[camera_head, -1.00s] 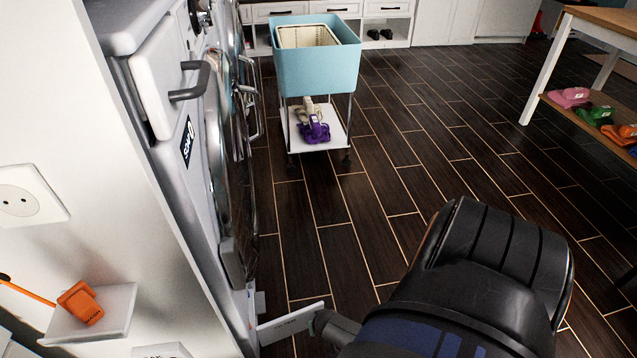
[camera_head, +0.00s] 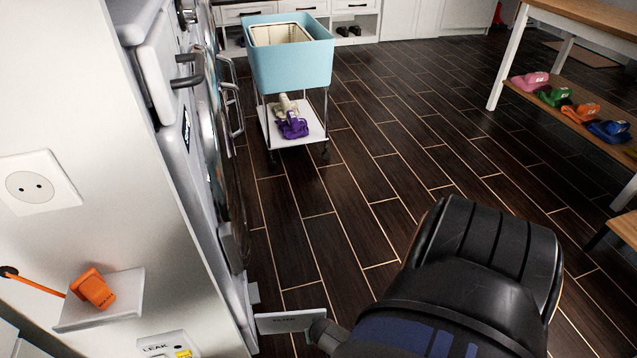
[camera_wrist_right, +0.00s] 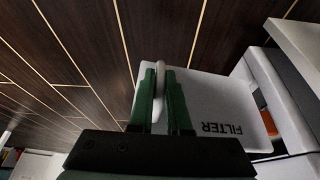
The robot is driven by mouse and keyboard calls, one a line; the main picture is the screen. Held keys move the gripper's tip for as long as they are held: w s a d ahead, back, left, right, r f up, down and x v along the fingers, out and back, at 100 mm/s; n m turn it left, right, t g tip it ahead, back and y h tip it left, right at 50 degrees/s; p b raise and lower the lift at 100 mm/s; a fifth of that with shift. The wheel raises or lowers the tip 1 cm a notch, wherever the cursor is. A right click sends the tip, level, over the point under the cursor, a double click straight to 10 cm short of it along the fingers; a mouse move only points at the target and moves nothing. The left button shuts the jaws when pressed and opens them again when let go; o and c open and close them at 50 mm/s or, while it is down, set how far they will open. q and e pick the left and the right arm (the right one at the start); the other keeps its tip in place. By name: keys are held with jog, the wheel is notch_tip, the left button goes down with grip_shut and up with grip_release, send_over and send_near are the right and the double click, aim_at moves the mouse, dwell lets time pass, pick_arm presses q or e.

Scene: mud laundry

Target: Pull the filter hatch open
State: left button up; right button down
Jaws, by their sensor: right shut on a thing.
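The filter hatch (camera_head: 285,322) is a small white panel low at the machine's front in the head view. It stands swung out from the machine, over the dark floor. In the right wrist view the hatch (camera_wrist_right: 215,97) carries the word FILTER, upside down, and a gap shows between it and the machine body. My right gripper (camera_wrist_right: 161,97) has its green fingers closed on a pale, rounded piece at the hatch's outer side, which looks like its handle. In the head view my right arm covers most of that gripper. My left gripper is out of view.
The white machine (camera_head: 190,190) stands at left, beside a wall with a socket (camera_head: 37,187) and a small shelf (camera_head: 105,308). A blue basket cart (camera_head: 290,62) is ahead. The floor between is clear.

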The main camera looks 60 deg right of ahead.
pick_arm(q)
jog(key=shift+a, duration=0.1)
pick_arm(e)
jog(key=shift+s+a, duration=0.25)
jog(key=shift+a, duration=0.35)
jog(key=c, duration=0.9)
grip_release()
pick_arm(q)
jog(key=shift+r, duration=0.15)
pick_arm(e)
jog(key=shift+r, duration=0.1)
